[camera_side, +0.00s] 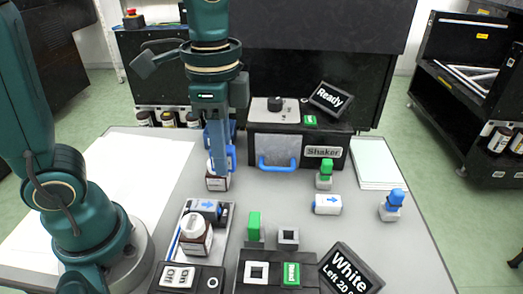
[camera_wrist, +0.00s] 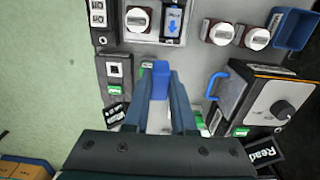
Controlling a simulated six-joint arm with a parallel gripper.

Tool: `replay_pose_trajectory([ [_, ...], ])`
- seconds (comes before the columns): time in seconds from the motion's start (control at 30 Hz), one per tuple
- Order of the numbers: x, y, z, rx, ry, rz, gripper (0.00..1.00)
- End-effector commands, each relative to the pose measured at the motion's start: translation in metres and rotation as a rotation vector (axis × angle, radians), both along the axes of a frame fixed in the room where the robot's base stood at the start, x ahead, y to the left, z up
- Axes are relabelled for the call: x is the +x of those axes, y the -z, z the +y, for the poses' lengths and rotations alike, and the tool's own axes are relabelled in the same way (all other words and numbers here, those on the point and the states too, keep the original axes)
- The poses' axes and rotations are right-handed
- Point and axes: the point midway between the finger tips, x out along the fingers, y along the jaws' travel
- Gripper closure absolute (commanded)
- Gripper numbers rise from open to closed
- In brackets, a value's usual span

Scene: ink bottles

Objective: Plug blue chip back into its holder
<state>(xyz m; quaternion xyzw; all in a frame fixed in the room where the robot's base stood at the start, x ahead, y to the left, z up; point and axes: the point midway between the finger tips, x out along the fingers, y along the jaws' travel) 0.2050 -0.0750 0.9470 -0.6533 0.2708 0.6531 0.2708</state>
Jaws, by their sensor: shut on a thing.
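My gripper (camera_wrist: 161,75) is shut on a blue chip (camera_wrist: 161,84), which shows between the fingertips in the wrist view. In the side view my gripper (camera_side: 221,163) points down in front of the blue bin and the bottles; the chip is hard to make out there. A grey holder with an empty square hole (camera_side: 288,238) stands at the front middle, next to a green chip (camera_side: 254,226) standing upright. Another blue piece (camera_side: 396,197) sits on a white base at the right.
The shaker (camera_side: 322,152) with its blue handle stands at the back. A green chip in a base (camera_side: 326,173) stands before it. Bottles (camera_side: 217,182) and a blue bin (camera_wrist: 293,27) are to its left. A sign (camera_side: 350,272) is at the front.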

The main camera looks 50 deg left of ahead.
Motion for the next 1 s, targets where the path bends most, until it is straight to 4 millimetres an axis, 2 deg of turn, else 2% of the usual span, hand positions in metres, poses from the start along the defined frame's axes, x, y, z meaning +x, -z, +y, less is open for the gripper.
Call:
replay_pose_trajectory([
  [0.43, 0.000, -0.021, 0.000, 0.000, 0.000, -0.001, 1.00],
  [0.83, 0.000, -0.023, 0.000, 0.000, -0.004, 0.000, 1.00],
  [1.0, 0.013, -0.024, -0.003, 0.001, -0.054, 0.002, 1.00],
])
